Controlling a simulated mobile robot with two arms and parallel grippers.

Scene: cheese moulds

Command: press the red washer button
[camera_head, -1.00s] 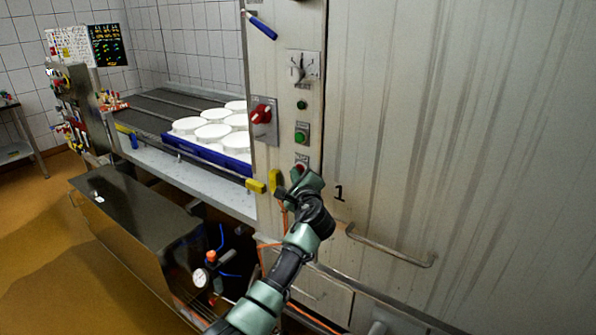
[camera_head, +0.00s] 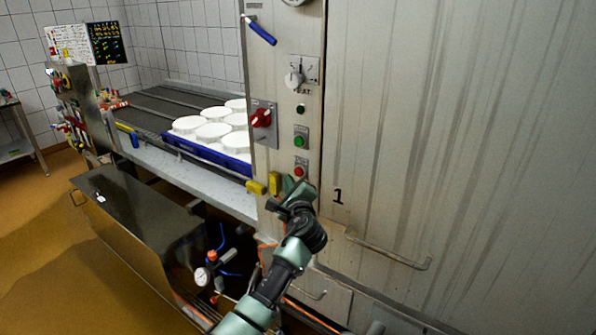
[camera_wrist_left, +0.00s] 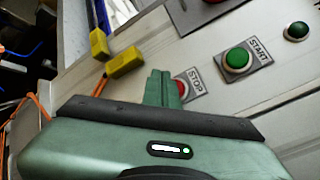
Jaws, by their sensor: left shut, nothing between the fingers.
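The red button (camera_head: 299,171) sits on a grey plate low on the washer's panel, below the green button (camera_head: 300,139). In the left wrist view the red button (camera_wrist_left: 182,88) has a plate marked STOP and is partly hidden behind my fingers. The green button (camera_wrist_left: 237,60) there is marked START. My left gripper (camera_head: 290,186) is shut and empty, just below the red button in the head view. In the left wrist view my left gripper's fingertips (camera_wrist_left: 160,75) overlap the red button's left side; I cannot tell whether they touch it. My right gripper is not in view.
A red rotary switch (camera_head: 261,118) and a white dial (camera_head: 293,80) are on the same panel. Yellow-ended handles (camera_head: 275,183) stick out left of the gripper. A door handle (camera_head: 388,250) is at right. White moulds (camera_head: 213,131) lie on the conveyor.

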